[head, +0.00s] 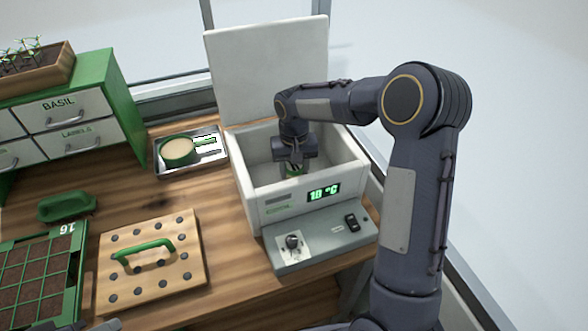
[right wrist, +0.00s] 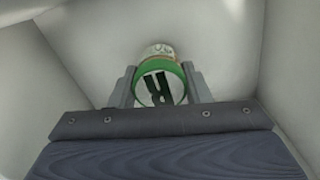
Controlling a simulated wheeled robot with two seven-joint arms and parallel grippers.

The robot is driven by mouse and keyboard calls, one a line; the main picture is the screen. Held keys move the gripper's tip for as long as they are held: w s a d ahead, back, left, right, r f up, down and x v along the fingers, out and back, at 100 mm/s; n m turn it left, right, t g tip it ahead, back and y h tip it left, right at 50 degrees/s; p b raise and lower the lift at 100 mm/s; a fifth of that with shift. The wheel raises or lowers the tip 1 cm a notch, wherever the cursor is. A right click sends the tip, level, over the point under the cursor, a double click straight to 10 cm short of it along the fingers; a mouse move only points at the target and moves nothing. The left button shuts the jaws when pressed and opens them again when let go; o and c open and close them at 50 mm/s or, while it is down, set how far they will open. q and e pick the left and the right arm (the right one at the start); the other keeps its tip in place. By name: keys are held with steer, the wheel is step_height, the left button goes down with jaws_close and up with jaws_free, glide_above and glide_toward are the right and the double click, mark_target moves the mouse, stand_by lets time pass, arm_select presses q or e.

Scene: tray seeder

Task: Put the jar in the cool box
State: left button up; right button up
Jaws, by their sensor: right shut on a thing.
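The cool box (head: 305,203) is white, with its lid (head: 268,65) standing open at the back and a green display reading 10 °C on its front. My right gripper (head: 293,169) reaches down inside the box. It is shut on the jar (head: 295,174), of which only a little green shows in the head view. In the right wrist view the jar (right wrist: 160,70) has a green rim and sits between the two fingers of my right gripper (right wrist: 161,90), with pale box walls around it. I cannot tell whether the jar touches the box floor. My left gripper is not clearly in view.
A grey control panel (head: 330,243) with a knob and switch fronts the box. A metal tray (head: 163,165) holding a green round dish stands left of it. A wooden dibber board (head: 190,262), a seed tray (head: 72,300) and a green drawer cabinet (head: 112,85) fill the left.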

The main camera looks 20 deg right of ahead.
steer(key=shift+f, duration=0.35)
steer(key=shift+f, duration=0.15)
steer(key=o, duration=1)
